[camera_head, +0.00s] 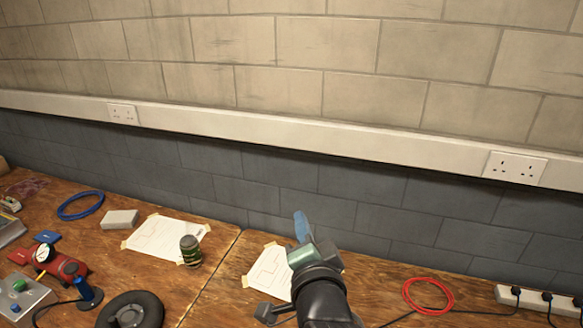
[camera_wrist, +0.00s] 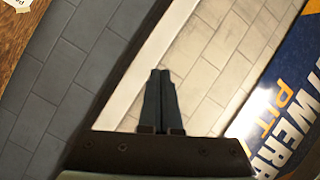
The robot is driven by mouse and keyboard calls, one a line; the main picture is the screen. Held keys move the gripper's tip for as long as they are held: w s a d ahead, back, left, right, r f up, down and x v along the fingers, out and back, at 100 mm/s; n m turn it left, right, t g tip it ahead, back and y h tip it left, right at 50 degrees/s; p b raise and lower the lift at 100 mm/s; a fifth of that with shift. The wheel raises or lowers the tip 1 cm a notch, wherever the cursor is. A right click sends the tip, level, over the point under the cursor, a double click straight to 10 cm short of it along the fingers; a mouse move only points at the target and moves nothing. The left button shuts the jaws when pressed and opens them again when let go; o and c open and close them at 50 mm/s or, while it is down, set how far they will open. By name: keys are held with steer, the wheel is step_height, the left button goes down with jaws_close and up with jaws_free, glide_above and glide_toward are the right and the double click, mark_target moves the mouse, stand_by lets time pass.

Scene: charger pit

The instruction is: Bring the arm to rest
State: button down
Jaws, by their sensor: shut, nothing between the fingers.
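My gripper (camera_head: 302,226) is raised above the back part of the wooden workbench (camera_head: 222,262), in front of the dark lower wall. Its blue fingertips point up and toward the wall in the head view. In the wrist view my gripper (camera_wrist: 161,75) has its two dark fingers together, with nothing between them. Behind the fingers in that view are the pale block wall and the white trunking. My arm comes up from the bottom edge of the head view and hides part of the bench and of a taped paper sheet (camera_head: 268,268).
A blue sign (camera_wrist: 285,125) shows in the wrist view.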

steer(key=s+a+r+n+t, duration=0.1)
steer(key=s+r+n+t, duration=0.15)
steer(key=r, duration=0.75)
steer(key=s+r+n+t, duration=0.2)
steer(key=r+n+t, duration=0.1)
steer(key=r, duration=0.8)
steer(key=s+r+n+t+h, duration=0.1)
steer(key=s+r+n+t, duration=0.4)
steer(key=s+r, duration=0.9)
step_height(320, 180, up, 3)
steer(key=shift+a+f+h, duration=0.2)
steer(key=shift+a+h, duration=0.2)
steer(key=shift+n, duration=0.25)
